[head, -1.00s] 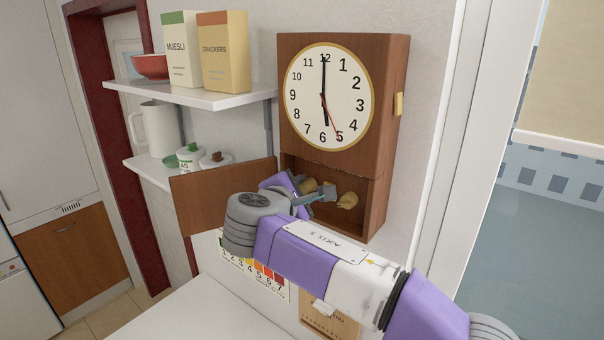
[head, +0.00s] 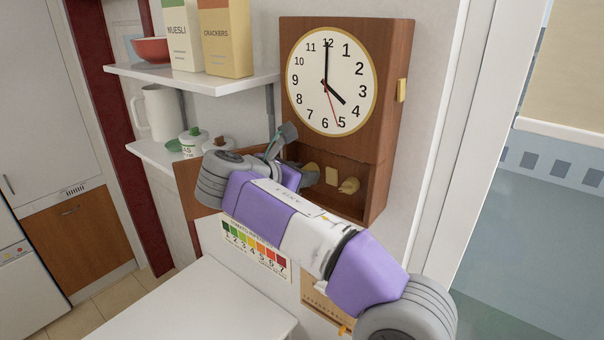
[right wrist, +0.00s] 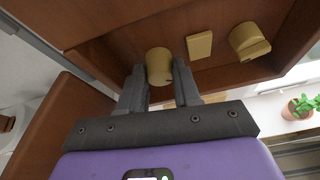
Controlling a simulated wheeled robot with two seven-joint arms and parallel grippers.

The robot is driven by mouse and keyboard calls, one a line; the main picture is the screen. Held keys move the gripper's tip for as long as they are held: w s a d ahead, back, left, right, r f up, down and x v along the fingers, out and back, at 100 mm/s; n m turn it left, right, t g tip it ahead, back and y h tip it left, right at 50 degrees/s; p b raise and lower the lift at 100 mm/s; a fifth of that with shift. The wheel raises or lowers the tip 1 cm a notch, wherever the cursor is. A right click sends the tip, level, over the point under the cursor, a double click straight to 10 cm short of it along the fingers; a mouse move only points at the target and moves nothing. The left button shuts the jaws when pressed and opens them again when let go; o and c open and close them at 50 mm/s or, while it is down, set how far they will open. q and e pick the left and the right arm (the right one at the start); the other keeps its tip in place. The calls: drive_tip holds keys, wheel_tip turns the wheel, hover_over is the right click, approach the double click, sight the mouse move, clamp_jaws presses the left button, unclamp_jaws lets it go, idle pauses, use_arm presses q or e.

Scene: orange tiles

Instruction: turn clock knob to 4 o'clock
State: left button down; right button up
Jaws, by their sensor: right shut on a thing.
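The wooden wall clock (head: 398,60) has a white dial (head: 308,82). Its short black hand points at 4 and its long one at 12. A thin red hand points near 5. An open compartment below the dial holds a round brass left knob (head: 311,168), a flat middle piece (head: 331,176) and a right knob (head: 349,185). My right gripper (head: 297,156) is shut on the left knob, with its fingers turned at a slant. In the right wrist view, the left knob (right wrist: 159,66) sits between the fingers. My left gripper is not in view.
The clock's brown door (head: 193,186) hangs open left of the compartment. Shelves (head: 200,78) at left hold boxes, a bowl, a jug and jars. A coloured number chart (head: 254,249) is below. A white counter (head: 200,310) is clear in front. A small side latch (head: 402,90) sticks out right.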

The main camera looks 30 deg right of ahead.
drive_tip(key=shift+g, duration=0.3)
drive_tip(key=o, duration=1.1)
drive_tip(key=shift+c, duration=0.2)
drive_tip(key=v, duration=0.7)
drive_tip(key=shift+a, duration=0.25)
drive_tip(key=shift+s, duration=0.1)
